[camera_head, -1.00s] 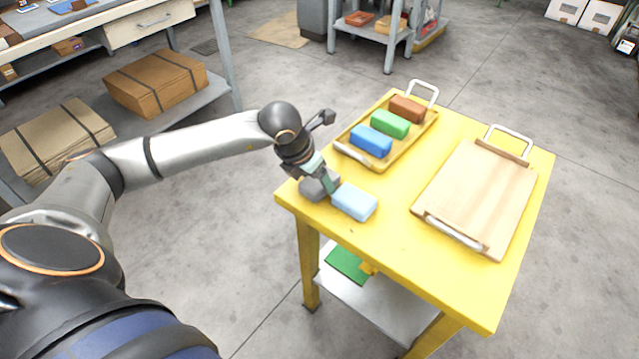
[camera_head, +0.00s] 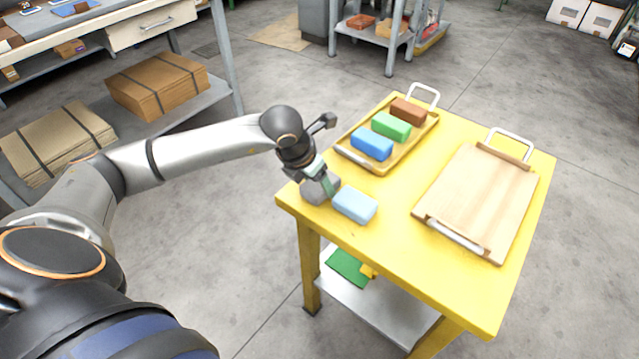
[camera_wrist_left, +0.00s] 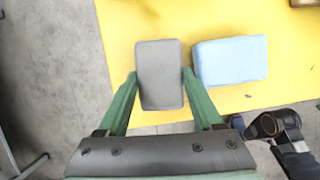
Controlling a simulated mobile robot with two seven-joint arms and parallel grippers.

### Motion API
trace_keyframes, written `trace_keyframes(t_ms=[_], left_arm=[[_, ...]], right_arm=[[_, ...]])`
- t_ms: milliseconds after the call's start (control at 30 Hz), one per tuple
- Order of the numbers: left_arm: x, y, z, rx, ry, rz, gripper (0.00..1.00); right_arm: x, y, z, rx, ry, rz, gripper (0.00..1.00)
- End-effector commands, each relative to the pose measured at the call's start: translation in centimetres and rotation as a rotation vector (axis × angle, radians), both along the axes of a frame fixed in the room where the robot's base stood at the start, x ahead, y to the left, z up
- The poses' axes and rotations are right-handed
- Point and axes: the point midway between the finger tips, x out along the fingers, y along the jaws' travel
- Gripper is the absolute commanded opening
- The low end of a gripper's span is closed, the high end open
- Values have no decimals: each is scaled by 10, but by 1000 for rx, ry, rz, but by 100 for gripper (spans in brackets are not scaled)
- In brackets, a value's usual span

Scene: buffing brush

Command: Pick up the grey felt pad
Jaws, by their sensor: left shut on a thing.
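The grey felt pad (camera_head: 318,189) is a rounded grey block at the near left corner of the yellow table. In the left wrist view the pad (camera_wrist_left: 160,75) sits between the two green fingers. My left gripper (camera_head: 322,180) is shut on it, with a finger on each side; the gripper also shows in the left wrist view (camera_wrist_left: 160,84). In the head view the pad looks slightly tilted, and I cannot tell whether it touches the table. My right gripper is not in view.
A light blue block (camera_head: 355,205) lies close to the right of the pad. Behind is a yellow tray (camera_head: 384,166) with blue (camera_head: 372,143), green (camera_head: 391,127) and brown (camera_head: 408,111) blocks. A wooden board (camera_head: 480,200) with metal handles lies at the right of the yellow table (camera_head: 400,250).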

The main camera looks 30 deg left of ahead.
Motion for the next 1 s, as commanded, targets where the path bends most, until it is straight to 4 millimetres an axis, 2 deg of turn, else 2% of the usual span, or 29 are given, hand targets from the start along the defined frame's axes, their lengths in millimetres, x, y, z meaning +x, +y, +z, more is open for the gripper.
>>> trace_keyframes(t_ms=[233,400,567,700,833,1000], left_arm=[[1,0,12,0,-3,0,13],[0,-2,37,-1,-5,-2,13],[-15,-24,67,-2,-6,-6,13],[-30,-46,98,-1,-8,-8,13],[-50,-75,109,-4,-4,-9,13],[-68,-99,123,-2,-4,-6,13]], right_arm=[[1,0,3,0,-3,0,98],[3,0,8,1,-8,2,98],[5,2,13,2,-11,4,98],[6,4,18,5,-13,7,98],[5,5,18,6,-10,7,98],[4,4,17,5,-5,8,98]])
